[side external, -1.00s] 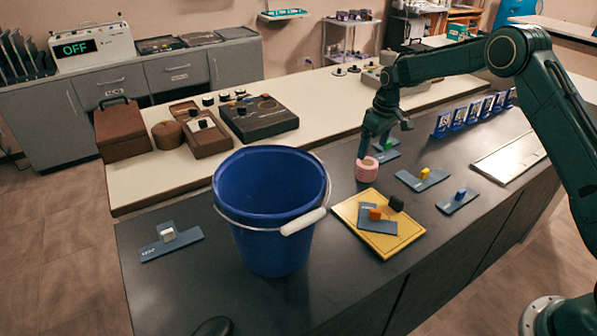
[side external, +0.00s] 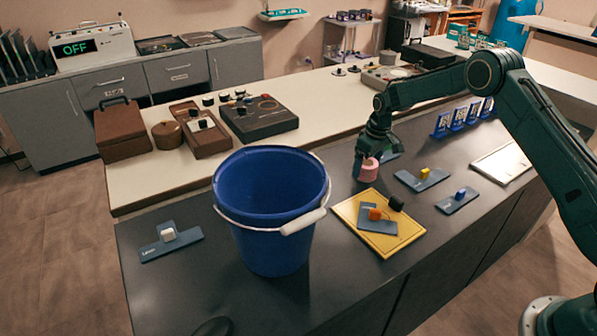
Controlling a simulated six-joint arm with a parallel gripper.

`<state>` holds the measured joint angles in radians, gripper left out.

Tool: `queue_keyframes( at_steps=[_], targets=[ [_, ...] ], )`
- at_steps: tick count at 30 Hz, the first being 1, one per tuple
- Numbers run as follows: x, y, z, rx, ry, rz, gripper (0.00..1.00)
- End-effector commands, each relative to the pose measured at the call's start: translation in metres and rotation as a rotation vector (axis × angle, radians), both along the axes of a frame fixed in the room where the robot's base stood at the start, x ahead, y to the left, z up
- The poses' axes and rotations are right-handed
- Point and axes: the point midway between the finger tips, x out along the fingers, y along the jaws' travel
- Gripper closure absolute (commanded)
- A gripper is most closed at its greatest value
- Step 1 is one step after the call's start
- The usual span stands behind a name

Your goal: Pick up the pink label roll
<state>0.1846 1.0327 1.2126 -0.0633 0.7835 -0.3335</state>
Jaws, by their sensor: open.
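The pink label roll (side external: 369,171) stands on the dark counter, behind the yellow tray and to the right of the blue bucket. My gripper (side external: 367,165) points down at the roll, with one finger showing at its left side. The jaws are open. The other finger is hard to make out, and I cannot tell whether either finger touches the roll. The upper part of the roll is partly hidden by my gripper.
A large blue bucket (side external: 246,205) with a white-gripped handle stands left of the roll. A yellow tray (side external: 409,233) holds small blocks in front. Blue-grey plates with a yellow block (side external: 424,173) and a blue block (side external: 460,193) lie to the right.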

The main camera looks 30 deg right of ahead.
Motion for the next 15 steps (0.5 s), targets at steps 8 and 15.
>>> queue_keyframes(
  at_steps=[8,15],
  targets=[
    [0.0010,0.0002,-0.0071,-0.001,-0.001,0.000,0.15],
    [0.0009,0.0001,-0.0070,0.000,0.000,0.000,0.15]
  ],
)
